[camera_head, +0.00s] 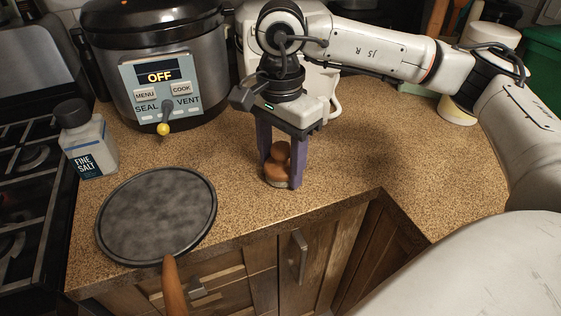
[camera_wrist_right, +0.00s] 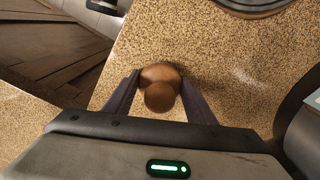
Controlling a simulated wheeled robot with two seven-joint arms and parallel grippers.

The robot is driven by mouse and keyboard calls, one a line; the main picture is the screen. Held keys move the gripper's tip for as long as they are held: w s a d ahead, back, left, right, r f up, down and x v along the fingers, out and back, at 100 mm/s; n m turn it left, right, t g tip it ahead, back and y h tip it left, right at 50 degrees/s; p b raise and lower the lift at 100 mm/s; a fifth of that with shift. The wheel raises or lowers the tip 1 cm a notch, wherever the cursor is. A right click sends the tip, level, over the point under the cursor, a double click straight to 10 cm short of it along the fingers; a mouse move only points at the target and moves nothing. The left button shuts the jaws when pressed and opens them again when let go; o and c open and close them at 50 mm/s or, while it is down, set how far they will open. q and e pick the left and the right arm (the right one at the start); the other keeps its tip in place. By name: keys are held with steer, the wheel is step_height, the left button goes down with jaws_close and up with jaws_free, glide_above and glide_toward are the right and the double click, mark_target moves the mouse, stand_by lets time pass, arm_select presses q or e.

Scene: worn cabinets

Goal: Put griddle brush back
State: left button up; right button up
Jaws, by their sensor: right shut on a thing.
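The griddle brush (camera_head: 278,162) has a brown wooden knob and a paler base. It stands upright at the counter, near the front edge. My right gripper (camera_head: 283,170) reaches down from above with its purple fingers on either side of the brush, shut on it. In the right wrist view the round brown knob of the brush (camera_wrist_right: 160,88) sits between the two fingers of my right gripper (camera_wrist_right: 158,98). A round dark griddle (camera_head: 157,215) with a wooden handle lies to the left on the counter. My left gripper does not show.
A salt bottle (camera_head: 88,140) stands behind the griddle, beside the stove (camera_head: 30,160). A pressure cooker (camera_head: 155,60) reading OFF stands at the back. A white container (camera_head: 458,108) stands at the back right. The counter (camera_head: 370,150) right of the brush is clear.

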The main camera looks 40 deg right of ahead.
mark_target(280, 145)
steer(key=shift+f, duration=0.15)
steer(key=shift+f, duration=0.15)
steer(key=o, duration=1)
step_height(280, 145, up, 12)
steer(key=shift+r+p, duration=0.2)
steer(key=shift+p, duration=0.1)
